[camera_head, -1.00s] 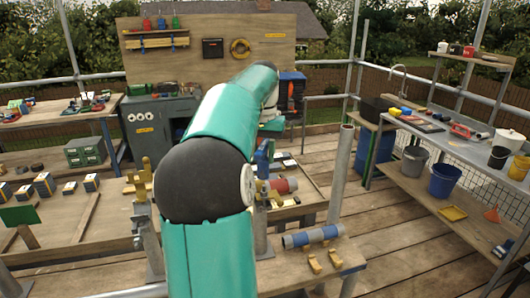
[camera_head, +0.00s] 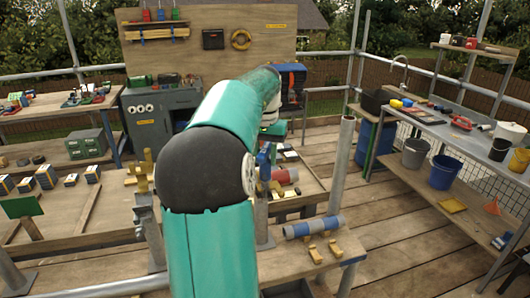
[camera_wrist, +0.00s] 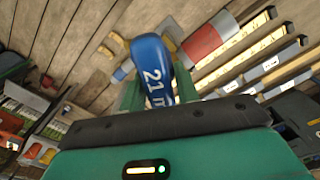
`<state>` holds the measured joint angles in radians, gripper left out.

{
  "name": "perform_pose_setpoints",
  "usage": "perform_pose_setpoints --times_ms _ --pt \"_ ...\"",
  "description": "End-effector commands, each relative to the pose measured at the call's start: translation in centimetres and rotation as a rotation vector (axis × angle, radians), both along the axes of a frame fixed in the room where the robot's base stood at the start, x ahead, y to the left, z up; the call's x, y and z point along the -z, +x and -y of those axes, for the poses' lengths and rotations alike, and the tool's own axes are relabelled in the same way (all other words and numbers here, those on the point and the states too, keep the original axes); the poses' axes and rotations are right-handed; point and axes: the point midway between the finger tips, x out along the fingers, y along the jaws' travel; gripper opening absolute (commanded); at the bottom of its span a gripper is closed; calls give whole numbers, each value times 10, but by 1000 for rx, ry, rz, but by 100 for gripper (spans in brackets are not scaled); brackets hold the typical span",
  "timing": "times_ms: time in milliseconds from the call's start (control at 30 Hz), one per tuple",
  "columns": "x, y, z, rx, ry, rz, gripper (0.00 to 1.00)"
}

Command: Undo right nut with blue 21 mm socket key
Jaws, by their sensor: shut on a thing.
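The blue 21 mm socket key (camera_wrist: 152,72) is between the fingers of my gripper (camera_wrist: 158,92) in the wrist view, with "21 m" readable on its handle. My gripper is shut on it. In the head view the blue key (camera_head: 264,158) shows partly beside my arm, and the gripper is mostly hidden behind the arm. A pipe with a red band (camera_head: 284,176) lies on the workbench just right of the key. A grey pipe with blue bands (camera_head: 312,227) lies on the nearer bench end. I cannot make out the right nut.
Yellow clamp blocks (camera_head: 324,252) lie by the blue-banded pipe. An upright metal post (camera_head: 341,165) stands right of my arm. A side bench (camera_head: 440,135) with tools and buckets runs along the right. The plank floor between is clear.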

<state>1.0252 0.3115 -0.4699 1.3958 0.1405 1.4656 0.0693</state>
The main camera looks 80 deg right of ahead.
Motion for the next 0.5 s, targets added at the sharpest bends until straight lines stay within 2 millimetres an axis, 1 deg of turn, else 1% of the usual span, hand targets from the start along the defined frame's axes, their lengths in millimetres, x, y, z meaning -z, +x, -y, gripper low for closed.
perform_pose_setpoints --times_ms 500 --pt "19 0 0 0 1 0 0"
